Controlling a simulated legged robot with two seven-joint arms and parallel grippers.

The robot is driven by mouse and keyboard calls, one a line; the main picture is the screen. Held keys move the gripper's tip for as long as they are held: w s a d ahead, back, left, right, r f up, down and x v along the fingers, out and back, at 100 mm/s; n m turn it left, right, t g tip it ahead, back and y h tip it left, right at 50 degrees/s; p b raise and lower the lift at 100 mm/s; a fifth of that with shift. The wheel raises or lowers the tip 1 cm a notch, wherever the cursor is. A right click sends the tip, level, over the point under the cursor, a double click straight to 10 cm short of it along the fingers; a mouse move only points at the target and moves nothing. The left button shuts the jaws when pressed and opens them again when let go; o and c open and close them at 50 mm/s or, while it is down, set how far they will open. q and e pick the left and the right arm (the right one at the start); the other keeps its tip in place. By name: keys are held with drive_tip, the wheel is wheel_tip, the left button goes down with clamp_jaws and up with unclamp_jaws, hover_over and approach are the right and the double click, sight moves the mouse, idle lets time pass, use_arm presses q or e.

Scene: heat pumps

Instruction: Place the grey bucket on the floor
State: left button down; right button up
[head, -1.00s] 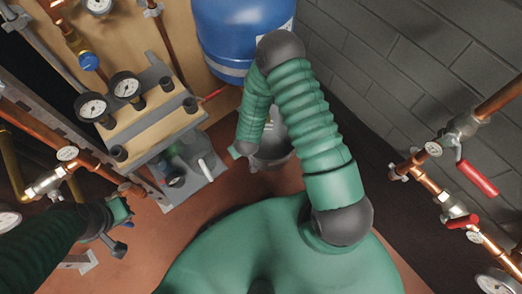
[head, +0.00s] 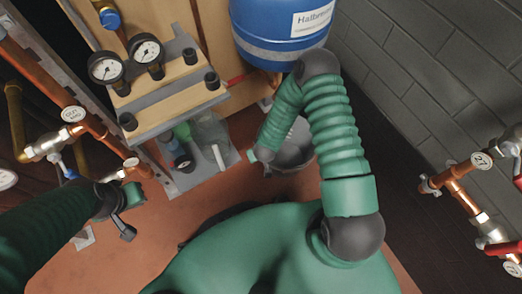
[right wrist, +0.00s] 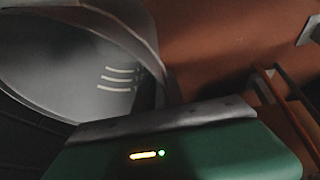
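The grey bucket (head: 297,152) is in the middle of the head view, beneath my right arm, which hides part of it. Its open mouth and pale inside (right wrist: 75,65) fill the upper left of the right wrist view. My right gripper (head: 256,157) is at the bucket's left side, close to the rim. In the right wrist view its fingertips are hidden, so I cannot tell whether it grips the rim. I cannot tell whether the bucket touches the floor (head: 240,190). My left gripper (head: 130,212) is at the left, with its fingers apart and empty, away from the bucket.
A blue tank (head: 280,35) hangs behind the bucket. A shelf unit (head: 170,90) with gauges and bottles stands left of it. Copper pipes with valves (head: 465,190) run along the right, before a grey block wall (head: 430,80). Reddish floor is bare left of the bucket.

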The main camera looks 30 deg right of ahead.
drive_tip(key=shift+o, duration=0.8)
drive_tip(key=shift+r, duration=0.3)
drive_tip(key=s+a+r+n+y+p, duration=0.2)
drive_tip(key=r+p, duration=0.5)
drive_tip(key=r, duration=1.8)
drive_tip(key=s+r+m+g, duration=0.1)
drive_tip(key=s+r, duration=0.6)
drive_tip(key=r, duration=0.3)
drive_tip(key=shift+s+d+m+g, duration=0.3)
drive_tip(key=shift+s+d+g, duration=0.1)
drive_tip(key=shift+r, duration=0.1)
